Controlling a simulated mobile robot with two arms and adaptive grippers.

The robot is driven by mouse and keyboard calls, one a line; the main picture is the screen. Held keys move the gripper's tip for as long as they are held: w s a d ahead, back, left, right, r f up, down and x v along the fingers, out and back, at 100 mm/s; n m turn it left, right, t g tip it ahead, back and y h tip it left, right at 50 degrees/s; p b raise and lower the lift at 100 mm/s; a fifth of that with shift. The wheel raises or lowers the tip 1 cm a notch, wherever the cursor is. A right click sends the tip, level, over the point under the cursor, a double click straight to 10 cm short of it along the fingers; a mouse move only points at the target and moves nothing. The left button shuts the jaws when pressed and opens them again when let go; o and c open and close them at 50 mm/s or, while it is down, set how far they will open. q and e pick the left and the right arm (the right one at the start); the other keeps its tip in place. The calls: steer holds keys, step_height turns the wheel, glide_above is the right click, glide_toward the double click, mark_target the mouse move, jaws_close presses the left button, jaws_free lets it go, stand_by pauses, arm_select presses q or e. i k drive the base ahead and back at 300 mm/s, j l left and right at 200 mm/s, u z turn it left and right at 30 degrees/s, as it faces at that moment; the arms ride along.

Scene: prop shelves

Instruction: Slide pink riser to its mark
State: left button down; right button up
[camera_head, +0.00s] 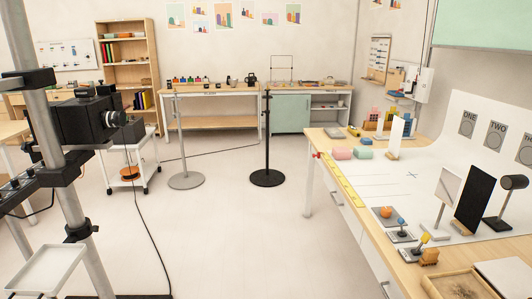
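A small pink block (342,153), which looks like the pink riser, sits on the long table on the right, near its far left part. A mint green block (364,154) stands just right of it. A dark cross mark (412,174) is on the white sheet, to the right of and nearer than the pink block. Several thin lines also run across the sheet; I cannot tell which marking belongs to the pink block. Neither of my grippers shows in the head view.
A yellow strip (345,183) runs along the table's left edge. White and black upright panels (473,198) stand on the right. Small stands with an orange ball (386,212) are nearer. Two pole stands (267,178) stand on the floor. A camera rig (90,120) fills the left.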

mark_target(341, 153)
steer(key=i+z, duration=0.2)
steer(key=i, duration=0.25)
steer(key=i+j+z, duration=0.2)
steer(key=i, duration=0.2)
steer(key=i+j+z, duration=0.15)
steer(key=i, duration=0.3)
steer(key=i+j+z, duration=0.2)
steer(key=i, duration=0.2)
